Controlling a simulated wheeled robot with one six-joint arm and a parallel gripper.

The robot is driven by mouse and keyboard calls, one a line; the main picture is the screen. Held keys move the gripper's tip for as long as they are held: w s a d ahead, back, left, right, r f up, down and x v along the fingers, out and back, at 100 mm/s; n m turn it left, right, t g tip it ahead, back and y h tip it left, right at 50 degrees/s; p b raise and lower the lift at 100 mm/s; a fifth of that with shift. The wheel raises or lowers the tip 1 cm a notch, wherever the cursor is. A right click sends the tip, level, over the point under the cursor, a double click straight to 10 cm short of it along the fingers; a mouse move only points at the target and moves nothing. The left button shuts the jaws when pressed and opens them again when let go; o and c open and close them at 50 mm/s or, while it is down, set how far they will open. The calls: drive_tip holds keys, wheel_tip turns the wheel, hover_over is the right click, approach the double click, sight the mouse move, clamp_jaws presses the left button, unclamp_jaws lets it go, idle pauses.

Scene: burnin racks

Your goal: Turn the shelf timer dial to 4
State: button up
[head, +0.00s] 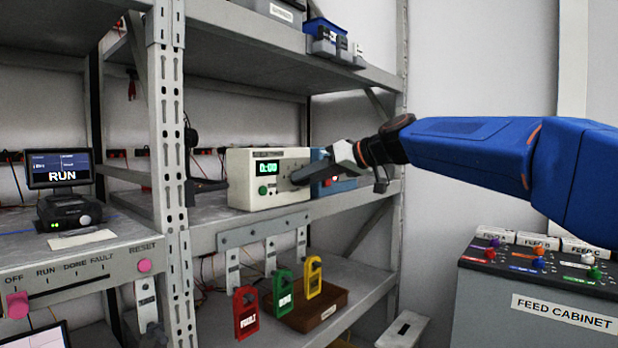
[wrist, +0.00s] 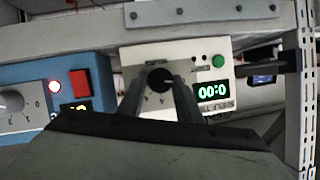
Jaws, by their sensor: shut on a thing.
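The shelf timer is a cream box (head: 240,182) on the middle shelf, with a lit green display reading 0:00 and a green button. In the wrist view the timer (wrist: 135,55) appears upside down, and its black dial (wrist: 160,78) is visible with a pale pointer mark. My gripper (head: 300,176) reaches in from the right to the timer's front. In the wrist view my gripper (wrist: 160,88) has one finger on each side of the dial and is shut on it. The scale numbers around the dial are mostly hidden or too small to read.
A blue box (head: 340,186) with a red button and a lit lamp stands right beside the timer. Red, green and yellow tags (head: 281,292) hang below the shelf edge. A rack upright (head: 170,150) stands left. A feed cabinet (head: 530,300) stands at lower right.

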drive_tip(key=shift+w+d+f+m+g+y, duration=0.25)
drive_tip(key=shift+m+y, duration=0.7)
drive_tip(key=shift+m, duration=1)
drive_tip(key=shift+s+a+f+m+g+y, duration=0.15)
drive_tip(key=shift+m+g+y, duration=0.2)
drive_tip(key=shift+m+y, duration=1.1)
drive_tip(key=shift+w+d+f+m+g+y, duration=0.1)
drive_tip(key=shift+m+g+y, duration=0.3)
drive_tip(key=shift+m, duration=2)
drive_tip(key=o, duration=1)
drive_tip(key=shift+o, duration=0.2)
drive_tip(key=shift+d, duration=0.1)
drive_tip(key=v, duration=1.7)
drive_tip(key=shift+f, duration=0.25)
